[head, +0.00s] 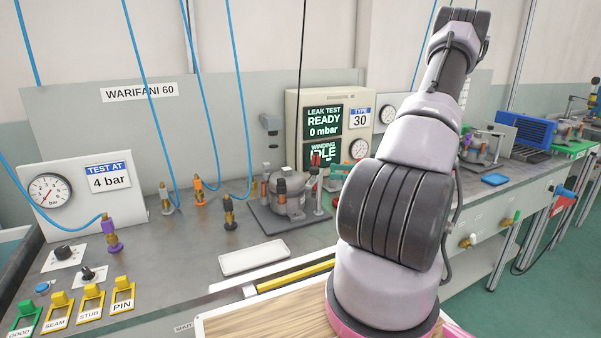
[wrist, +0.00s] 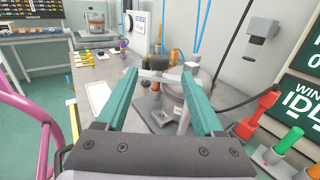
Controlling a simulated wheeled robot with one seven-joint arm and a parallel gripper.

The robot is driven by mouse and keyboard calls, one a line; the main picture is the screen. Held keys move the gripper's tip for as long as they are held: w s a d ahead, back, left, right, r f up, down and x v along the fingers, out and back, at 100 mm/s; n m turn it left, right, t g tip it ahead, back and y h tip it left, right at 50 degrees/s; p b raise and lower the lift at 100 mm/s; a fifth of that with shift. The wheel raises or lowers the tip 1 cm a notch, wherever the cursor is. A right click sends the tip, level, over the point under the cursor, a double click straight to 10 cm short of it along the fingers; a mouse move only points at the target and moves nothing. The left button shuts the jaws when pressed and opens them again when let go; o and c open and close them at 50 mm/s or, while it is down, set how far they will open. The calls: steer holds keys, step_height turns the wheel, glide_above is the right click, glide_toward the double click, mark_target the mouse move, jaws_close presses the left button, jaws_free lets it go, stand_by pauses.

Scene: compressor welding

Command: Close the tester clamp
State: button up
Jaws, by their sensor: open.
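My gripper (wrist: 160,74) shows in the wrist view with its two teal fingers wide apart. A pale bar (wrist: 158,77) crosses between the fingertips, over the compressor; it looks like part of the tester clamp, but I cannot tell whether the fingers touch it. The grey compressor (wrist: 174,96) stands beyond and between the fingers, partly hidden by them. In the head view the compressor (head: 287,199) stands on a dark plate (head: 275,226), with a pale upright post (head: 319,192) at its right.
A tester box (head: 291,108) with readouts stands behind the compressor. A red handled piece (wrist: 258,116) is right of my fingers. A white tray (head: 253,257) lies in front, and several fittings with blue hoses stand left. A black cable hangs near the right finger.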

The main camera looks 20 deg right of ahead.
mark_target(315, 173)
steer(key=x, duration=1)
steer(key=shift+a, duration=0.25)
steer(key=shift+w, duration=0.15)
jaws_close()
stand_by(0.9)
